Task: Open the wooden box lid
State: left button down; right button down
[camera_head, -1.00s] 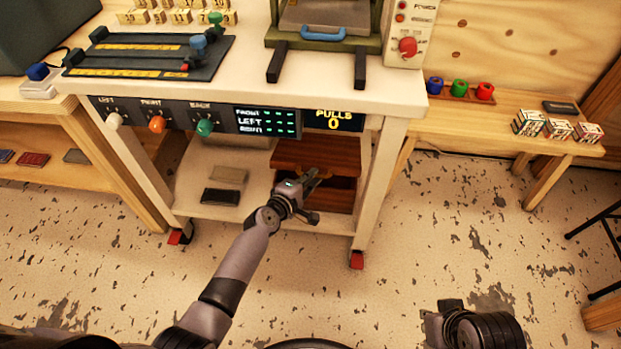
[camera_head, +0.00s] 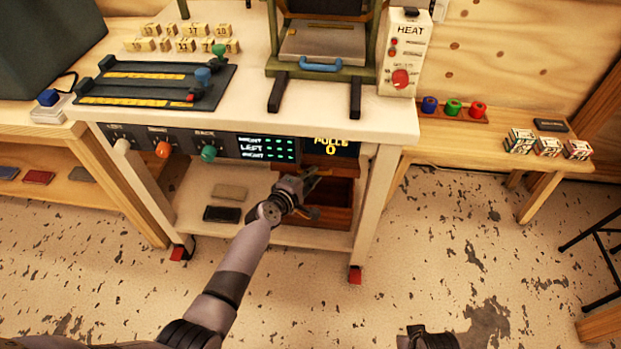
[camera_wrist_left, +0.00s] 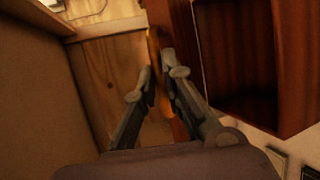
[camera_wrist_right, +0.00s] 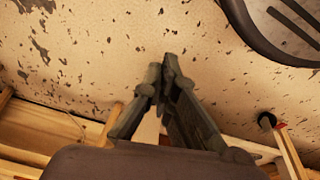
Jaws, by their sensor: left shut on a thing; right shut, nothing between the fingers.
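The reddish-brown wooden box (camera_head: 336,197) stands on the lower shelf of the white cart, and its dark inside shows. Its lid (camera_head: 322,160) is raised, tilted up above the opening, and partly hidden by the cart's front panel and my gripper. My left gripper (camera_head: 311,180) is shut on the lid at the box's left side. In the left wrist view the lid's edge (camera_wrist_left: 181,45) runs by the fingertips (camera_wrist_left: 160,76), with the open box (camera_wrist_left: 236,60) to the right. My right gripper (camera_wrist_right: 165,72) is shut and empty, away from the box above the floor.
The white cart (camera_head: 300,106) overhangs the box closely, with a leg (camera_head: 375,205) to its right. Two flat blocks (camera_head: 222,214) lie left of the box on the shelf. A side bench (camera_head: 480,150) stands farther right.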

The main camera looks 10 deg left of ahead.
pick_arm(q)
jog(key=shift+w+r, duration=0.25)
jog(key=shift+r, duration=0.15)
jog(key=c, duration=1.7)
grip_release()
jog(key=shift+f, duration=0.1)
jog(key=shift+s, duration=0.1)
jog(key=v, duration=1.2)
